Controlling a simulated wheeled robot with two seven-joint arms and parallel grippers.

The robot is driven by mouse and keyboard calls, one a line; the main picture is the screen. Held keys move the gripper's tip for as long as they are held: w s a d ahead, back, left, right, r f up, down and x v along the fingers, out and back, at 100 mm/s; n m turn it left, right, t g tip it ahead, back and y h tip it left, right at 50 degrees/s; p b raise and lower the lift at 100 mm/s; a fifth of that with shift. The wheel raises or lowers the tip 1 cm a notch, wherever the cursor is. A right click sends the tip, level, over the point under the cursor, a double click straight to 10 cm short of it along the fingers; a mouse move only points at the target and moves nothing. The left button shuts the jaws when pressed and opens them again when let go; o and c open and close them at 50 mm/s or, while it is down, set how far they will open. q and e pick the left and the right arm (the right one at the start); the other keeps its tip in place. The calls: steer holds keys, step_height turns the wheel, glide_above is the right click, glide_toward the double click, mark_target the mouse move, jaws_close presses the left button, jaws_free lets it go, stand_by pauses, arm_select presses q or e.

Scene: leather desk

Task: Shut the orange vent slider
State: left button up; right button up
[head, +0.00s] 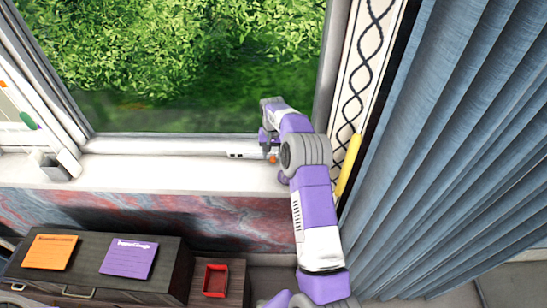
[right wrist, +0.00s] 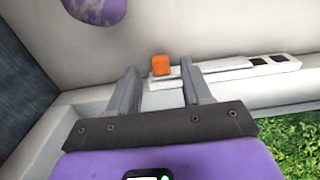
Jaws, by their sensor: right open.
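The orange vent slider (head: 274,158) is a small block on a white vent strip (head: 240,154) at the base of the window frame. In the right wrist view the orange slider (right wrist: 160,65) sits at one end of the strip, and dark square openings (right wrist: 258,61) show towards the other end. My right gripper (head: 268,142) is at the sill beside the slider. In the right wrist view my right gripper (right wrist: 160,72) is open, and the slider appears between its two fingers. I cannot tell whether either finger touches it. My left gripper is not in view.
The window pane (head: 180,60) rises behind the white sill (head: 150,175). A yellow object (head: 348,168) and blue curtains (head: 450,130) are right of my arm. Below are a dark drawer unit (head: 100,282) with orange and purple notes, and a red tray (head: 215,280).

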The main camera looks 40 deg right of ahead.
steer(key=shift+f, duration=1.25)
jaws_close()
